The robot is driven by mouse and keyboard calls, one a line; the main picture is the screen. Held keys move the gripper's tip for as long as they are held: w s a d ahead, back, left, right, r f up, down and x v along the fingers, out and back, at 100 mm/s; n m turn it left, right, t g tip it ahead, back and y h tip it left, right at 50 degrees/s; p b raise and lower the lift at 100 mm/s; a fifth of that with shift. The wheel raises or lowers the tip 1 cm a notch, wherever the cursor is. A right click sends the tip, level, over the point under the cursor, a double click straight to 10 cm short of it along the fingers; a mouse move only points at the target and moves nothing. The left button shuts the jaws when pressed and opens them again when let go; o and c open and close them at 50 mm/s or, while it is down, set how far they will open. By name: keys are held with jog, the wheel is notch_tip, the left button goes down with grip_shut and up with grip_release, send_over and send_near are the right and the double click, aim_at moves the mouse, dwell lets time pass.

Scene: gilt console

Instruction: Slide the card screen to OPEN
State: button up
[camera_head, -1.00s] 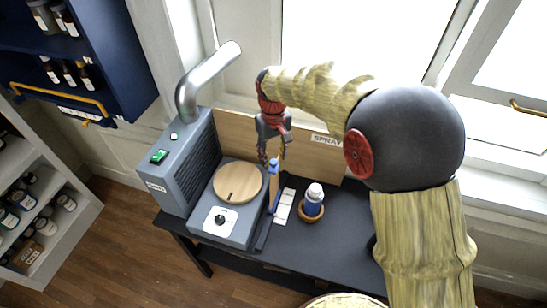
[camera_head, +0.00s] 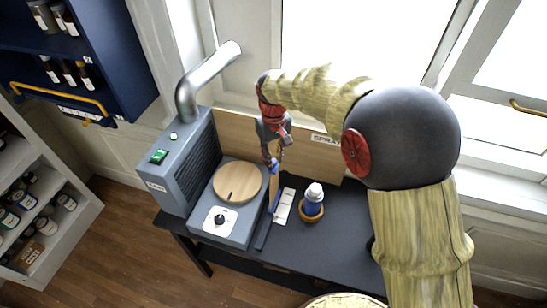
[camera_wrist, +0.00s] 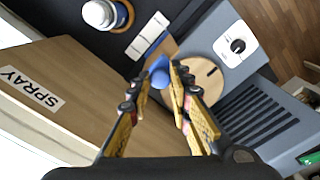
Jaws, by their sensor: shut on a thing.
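The card screen (camera_head: 274,184) is a narrow upright tan panel seen nearly edge-on, with a blue foot and a blue knob on top. It stands on a dark rail (camera_head: 262,234) beside the turntable unit. My gripper (camera_head: 273,163) reaches down from above and is shut on the blue knob. In the wrist view, the blue knob (camera_wrist: 160,74) sits between the fingertips, with part of the tan card (camera_wrist: 165,48) beyond. A white marker strip (camera_head: 284,205) lies right of the rail; its lettering is too small to read.
A grey unit with a round wooden plate (camera_head: 238,183) and a dial stands left of the rail. A blue-and-white bottle (camera_head: 313,197) sits in a wooden ring to the right. A wooden board labelled SPRAY (camera_head: 235,136) stands behind. A grey fan box (camera_head: 183,165) with a pipe is at left.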

grip_shut()
jog(key=shift+w+d+r, duration=0.1)
jog(key=shift+w+d, duration=0.05)
jog(key=shift+w, duration=0.25)
jog(key=w+d+p, duration=0.2)
jog(key=w+d, duration=0.1)
jog(key=w, duration=0.7)
jog(key=shift+w+d+p, duration=0.15)
jog(key=shift+d+p, duration=0.15)
jog(key=shift+p, duration=0.05)
jog(key=shift+o, duration=2.3)
grip_release()
jog(key=shift+o, duration=1.4)
jog(key=shift+w+d, duration=0.1)
jog(key=shift+w, duration=0.05)
jog(key=shift+o, duration=0.7)
